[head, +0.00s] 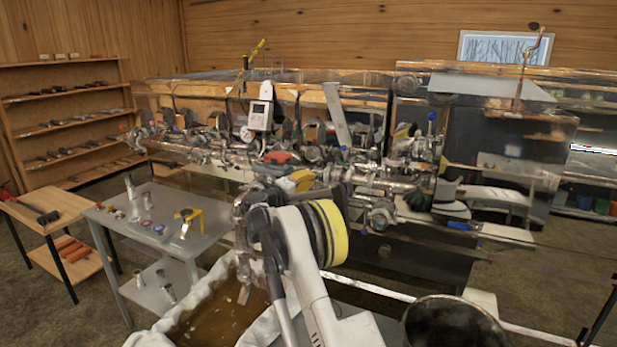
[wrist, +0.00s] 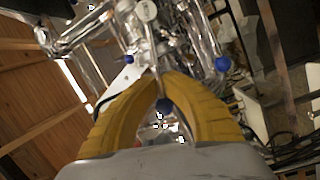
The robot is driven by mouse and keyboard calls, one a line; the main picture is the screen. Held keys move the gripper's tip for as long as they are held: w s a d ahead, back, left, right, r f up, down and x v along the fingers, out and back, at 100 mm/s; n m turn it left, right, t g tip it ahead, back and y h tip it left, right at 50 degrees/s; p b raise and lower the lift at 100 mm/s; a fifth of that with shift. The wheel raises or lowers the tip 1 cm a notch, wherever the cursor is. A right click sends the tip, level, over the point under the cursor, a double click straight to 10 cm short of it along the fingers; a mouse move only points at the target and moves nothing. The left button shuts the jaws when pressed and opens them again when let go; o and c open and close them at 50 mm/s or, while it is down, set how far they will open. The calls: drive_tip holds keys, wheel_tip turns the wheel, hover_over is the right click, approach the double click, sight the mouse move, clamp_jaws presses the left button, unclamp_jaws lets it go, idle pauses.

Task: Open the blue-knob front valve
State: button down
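My gripper (head: 284,170) reaches to the pipework at the front of the evaporator (head: 375,185), with its yellow fingers among the fittings. In the wrist view, its fingers (wrist: 162,76) arch in from both sides and their tips are close together. A blue knob (wrist: 164,105) on a thin metal stem shows between the fingers. The stem runs up past the fingertips. I cannot tell whether the fingers touch the knob or stem. In the head view, the arm and fingers hide this knob. Two other blue knobs, left (wrist: 128,59) and right (wrist: 222,64), are outside the fingers.
Pipes and valves crowd the gripper on both sides. A white meter (head: 260,114) stands behind it. A cloth-lined tub of brown liquid (head: 218,318) is below, and a dark pot (head: 452,322) is at front right. A grey table (head: 185,208) with small items stands left.

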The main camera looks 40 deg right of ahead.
drive_tip(key=shift+w+d+f+n+g+h+b, duration=0.15)
drive_tip(key=shift+f+n+g+h+b, duration=0.1)
drive_tip(key=shift+f+n+b, duration=0.25)
drive_tip(key=shift+w+d+f+n+g+h+b, duration=0.15)
drive_tip(key=shift+f+n+h+b, duration=0.1)
drive_tip(key=shift+f+n, duration=0.4)
drive_tip(key=shift+a+f, duration=0.1)
drive_tip(key=c, duration=1.6)
unclamp_jaws()
drive_tip(key=shift+o, duration=0.2)
drive_tip(key=v, duration=0.7)
drive_tip(key=shift+a, duration=0.25)
